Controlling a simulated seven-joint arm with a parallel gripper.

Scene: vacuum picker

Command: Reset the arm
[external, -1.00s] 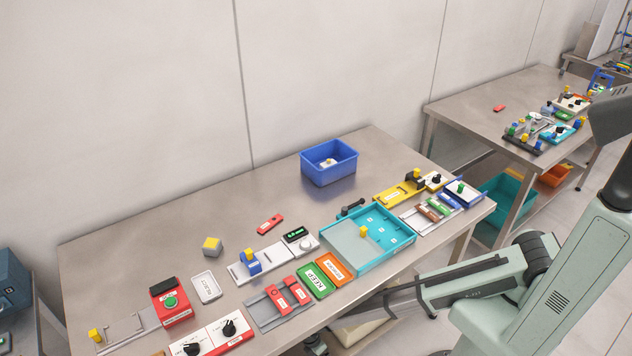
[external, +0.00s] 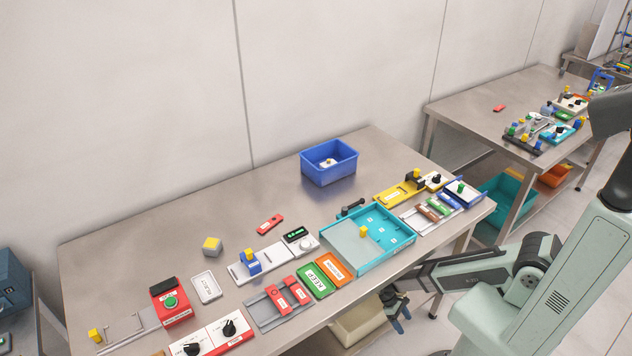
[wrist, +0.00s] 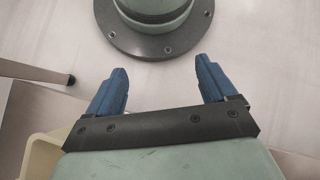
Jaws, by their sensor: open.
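My gripper (external: 401,318) hangs low beside the front edge of the steel table, below the tabletop, in the external view. In the wrist view my gripper (wrist: 160,68) has its two blue fingers spread wide apart with nothing between them. The wrist camera looks down at the floor and at the round dark foot of my own base. My gripper is apart from everything on the table.
A cream bin (external: 358,327) stands beneath the table near my gripper. A second table (external: 470,105) stands at the right.

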